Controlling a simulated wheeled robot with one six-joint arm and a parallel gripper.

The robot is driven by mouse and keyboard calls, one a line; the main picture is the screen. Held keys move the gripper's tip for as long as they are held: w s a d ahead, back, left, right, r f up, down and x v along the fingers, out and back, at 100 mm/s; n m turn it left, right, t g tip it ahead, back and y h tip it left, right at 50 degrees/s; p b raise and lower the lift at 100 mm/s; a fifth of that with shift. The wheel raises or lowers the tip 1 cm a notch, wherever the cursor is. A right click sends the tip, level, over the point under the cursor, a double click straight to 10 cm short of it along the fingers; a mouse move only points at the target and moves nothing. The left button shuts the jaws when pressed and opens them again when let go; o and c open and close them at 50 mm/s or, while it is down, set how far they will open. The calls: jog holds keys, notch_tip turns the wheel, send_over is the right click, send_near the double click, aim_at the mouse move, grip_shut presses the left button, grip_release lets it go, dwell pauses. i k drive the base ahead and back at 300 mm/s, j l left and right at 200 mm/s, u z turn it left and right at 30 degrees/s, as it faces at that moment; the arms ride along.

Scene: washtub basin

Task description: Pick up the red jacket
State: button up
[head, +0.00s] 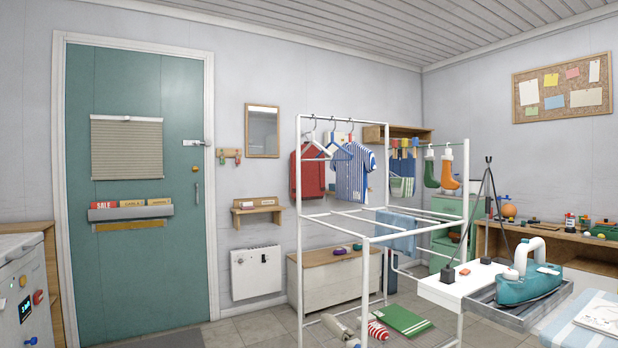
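The red jacket (307,172) hangs at the back left of a white clothes rack (299,235), across the room. A white hanger (318,148) and a rack post overlap part of it. A blue-and-white striped shirt (352,172) hangs to its right, with a blue hanger partly in front of it. My gripper is not in view, so I cannot see whether it is open or shut.
A low chest (335,285) stands behind the rack. A shoe and a green board (403,319) lie low inside the rack. A white table with a teal iron (530,284) is at the right. Grey floor (250,328) shows left of the rack, before the teal door (135,200).

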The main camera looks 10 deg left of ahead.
aim_at(313, 187)
jog(key=i+u, duration=0.7)
jog(key=i+j+u, duration=0.15)
jog(key=i+u, duration=0.15)
jog(key=i, duration=0.6)
jog(key=i+l+u, duration=0.1)
jog(key=i+u, duration=0.2)
jog(key=i, duration=0.55)
jog(key=i+z, duration=0.15)
jog(key=i, duration=0.7)
jog(key=i+j+z, duration=0.15)
jog(key=i, duration=0.7)
jog(key=i+l+z, duration=0.15)
jog(key=i+z, duration=0.3)
jog(key=i, duration=0.35)
jog(key=i+j+z, duration=0.1)
jog(key=i+z, duration=0.35)
jog(key=i, duration=0.35)
